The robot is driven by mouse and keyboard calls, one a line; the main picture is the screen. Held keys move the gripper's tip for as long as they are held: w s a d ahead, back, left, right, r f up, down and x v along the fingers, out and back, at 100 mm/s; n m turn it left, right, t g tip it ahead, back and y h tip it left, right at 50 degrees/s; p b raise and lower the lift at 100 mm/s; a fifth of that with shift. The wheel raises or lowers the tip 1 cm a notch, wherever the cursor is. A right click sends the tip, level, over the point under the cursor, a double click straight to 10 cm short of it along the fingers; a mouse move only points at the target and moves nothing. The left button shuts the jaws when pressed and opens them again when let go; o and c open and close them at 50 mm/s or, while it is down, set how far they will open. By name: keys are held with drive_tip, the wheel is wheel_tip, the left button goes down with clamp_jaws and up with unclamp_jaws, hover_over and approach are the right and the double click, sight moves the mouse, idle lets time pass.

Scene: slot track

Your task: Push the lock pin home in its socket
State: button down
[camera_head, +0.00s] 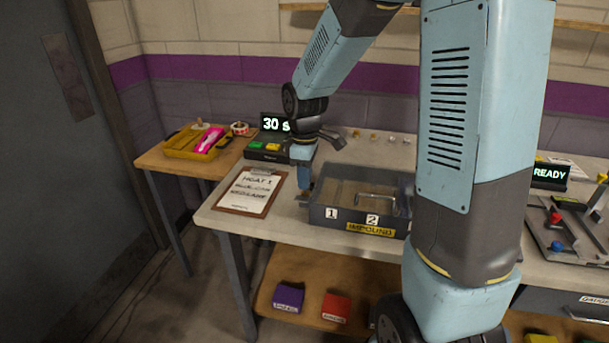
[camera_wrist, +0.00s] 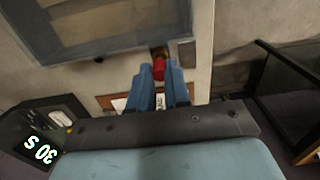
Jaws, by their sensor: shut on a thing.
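The lock pin (camera_wrist: 158,70) shows in the wrist view as a short red piece between the tips of my gripper (camera_wrist: 159,76). Both blue fingers close on its sides. Just beyond its far end is a small dark brassy piece at the corner of the impound box (camera_wrist: 122,45), likely the socket. I cannot tell how deep the pin sits. In the head view my gripper (camera_head: 304,188) points down beside the left end of the grey impound box (camera_head: 345,216), low over the bench. The pin and socket are hidden or too small there.
A clipboard (camera_head: 249,191) lies left of my gripper. A timer display (camera_head: 276,125) stands behind it. A yellow tray (camera_head: 195,142) is on the side table. A board with red and blue knobs (camera_head: 570,235) is at the right. The bench's front edge is close.

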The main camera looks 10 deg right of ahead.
drive_tip(key=shift+f, duration=0.4)
drive_tip(key=c, duration=1)
unclamp_jaws()
wheel_tip(320, 180, up, 14)
drive_tip(key=shift+f, duration=0.15)
drive_tip(key=s+d+r+m+t, duration=0.2)
drive_tip(key=s+m, duration=0.4)
drive_tip(key=s, duration=0.4)
drive_tip(key=s+d+r+m+t, duration=0.3)
drive_tip(key=s+d+m, duration=0.3)
drive_tip(key=s, duration=0.5)
drive_tip(key=shift+d+r+m+t, duration=0.2)
drive_tip(key=shift+r+m+t, duration=0.1)
drive_tip(key=shift+r, duration=0.3)
